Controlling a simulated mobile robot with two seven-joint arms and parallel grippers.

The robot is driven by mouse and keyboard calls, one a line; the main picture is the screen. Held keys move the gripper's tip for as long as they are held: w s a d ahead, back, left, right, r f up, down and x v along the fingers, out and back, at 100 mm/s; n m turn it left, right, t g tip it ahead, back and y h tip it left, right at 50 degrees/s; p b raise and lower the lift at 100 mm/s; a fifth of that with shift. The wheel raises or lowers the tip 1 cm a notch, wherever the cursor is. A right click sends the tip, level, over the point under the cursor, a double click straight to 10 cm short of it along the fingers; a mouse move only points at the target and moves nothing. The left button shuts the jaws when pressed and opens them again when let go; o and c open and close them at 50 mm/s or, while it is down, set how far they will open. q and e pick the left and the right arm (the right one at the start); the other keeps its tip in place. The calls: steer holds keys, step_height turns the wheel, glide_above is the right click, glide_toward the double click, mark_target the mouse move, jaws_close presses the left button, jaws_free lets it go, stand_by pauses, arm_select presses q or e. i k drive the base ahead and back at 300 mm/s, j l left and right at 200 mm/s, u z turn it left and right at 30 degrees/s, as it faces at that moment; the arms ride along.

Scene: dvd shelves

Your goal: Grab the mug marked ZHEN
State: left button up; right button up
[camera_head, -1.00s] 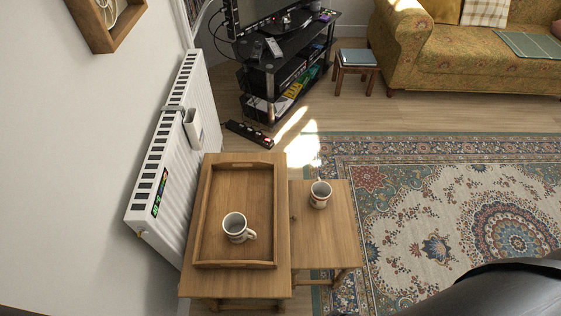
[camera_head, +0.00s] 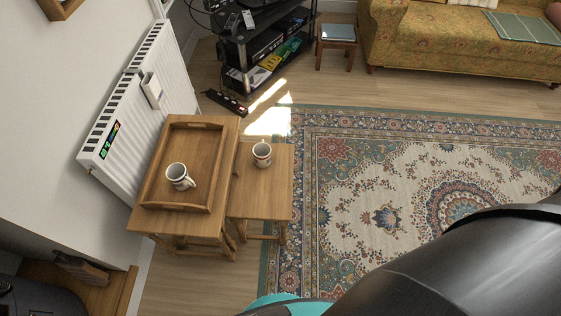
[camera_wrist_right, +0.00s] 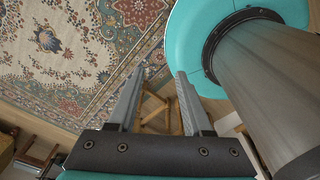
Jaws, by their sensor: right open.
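One white mug (camera_head: 179,176) stands upright in the wooden tray (camera_head: 151,186) on the taller wooden table, its handle toward the lower right. A second mug (camera_head: 262,154), pale with a reddish-brown band, stands upright on the lower wooden table (camera_head: 262,195) to the right. I cannot read any name on either mug. My right gripper (camera_wrist_right: 154,75) shows in the right wrist view, open and empty, above the rug and floor, with table legs between its fingers. No mug shows in that view. Neither gripper shows in the head view; my dark arm fills its lower right.
A white radiator (camera_head: 135,105) stands behind the tables along the wall. A black TV stand (camera_head: 262,50), a small stool (camera_head: 336,46) and a sofa (camera_head: 470,50) are further back. The patterned rug (camera_head: 400,170) lies clear on the right.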

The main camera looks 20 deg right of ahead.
mark_target(262, 151)
steer(key=l+u, duration=0.25)
steer(key=l, duration=0.5)
steer(key=l+u, duration=0.25)
steer(key=l, duration=0.5)
steer(key=k+l+u, duration=0.2)
steer(key=l, duration=0.55)
steer(key=i+l+u, duration=0.35)
steer(key=i+l, duration=0.7)
